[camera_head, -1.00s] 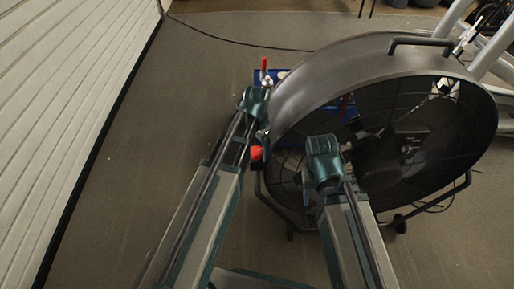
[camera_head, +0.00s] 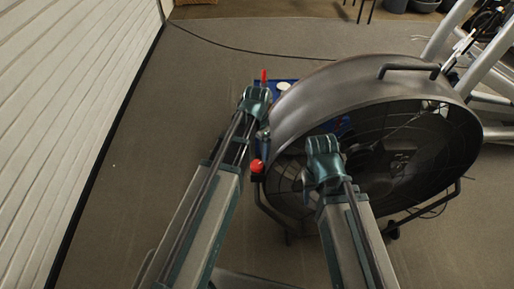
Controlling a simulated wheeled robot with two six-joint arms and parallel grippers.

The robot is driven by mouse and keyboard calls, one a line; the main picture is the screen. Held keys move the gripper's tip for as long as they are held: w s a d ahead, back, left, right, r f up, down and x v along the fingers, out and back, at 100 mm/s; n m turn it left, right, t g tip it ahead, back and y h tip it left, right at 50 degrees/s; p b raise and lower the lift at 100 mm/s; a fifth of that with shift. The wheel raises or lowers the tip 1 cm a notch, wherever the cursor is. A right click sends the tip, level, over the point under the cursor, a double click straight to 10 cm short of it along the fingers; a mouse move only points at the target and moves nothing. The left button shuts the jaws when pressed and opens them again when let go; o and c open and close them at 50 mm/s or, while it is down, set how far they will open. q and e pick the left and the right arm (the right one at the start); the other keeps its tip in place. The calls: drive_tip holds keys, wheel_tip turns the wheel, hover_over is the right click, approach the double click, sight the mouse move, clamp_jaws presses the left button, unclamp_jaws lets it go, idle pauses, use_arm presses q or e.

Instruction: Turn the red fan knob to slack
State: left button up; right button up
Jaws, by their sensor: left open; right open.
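The large round drum fan (camera_head: 300,100) stands on the floor ahead, with its grille facing right and toward me. The red fan knob (camera_head: 257,166) sticks out at the fan's left lower side. My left gripper (camera_head: 258,92) is beyond and above the knob, near the fan's left rim, apart from the knob; its fingers are mostly hidden by its own wrist. My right gripper (camera_head: 322,140) is in front of the fan's grille, right of the knob; its fingers are also hard to see. Neither gripper visibly holds anything.
A white slatted wall (camera_head: 70,110) runs along the left. Grey machine frame tubes (camera_head: 485,60) stand at the right. The floor between wall and fan is clear.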

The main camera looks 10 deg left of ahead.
use_arm(q)
wheel_tip(320, 180, up, 6)
drive_tip(key=p, duration=0.4)
drive_tip(key=shift+f, duration=0.2)
drive_tip(key=s+d+r+n+p, duration=0.1)
drive_tip(key=s+d+r+p, duration=0.3)
drive_tip(key=s, duration=0.3)
drive_tip(key=s+d+r+n+y+p, duration=0.1)
drive_tip(key=s+d+r+p, duration=0.4)
drive_tip(key=s+r+p, duration=0.1)
drive_tip(key=shift+s+d+r+n+p, duration=0.15)
drive_tip(key=shift+s+d+n+p, duration=0.15)
drive_tip(key=shift+s, duration=0.45)
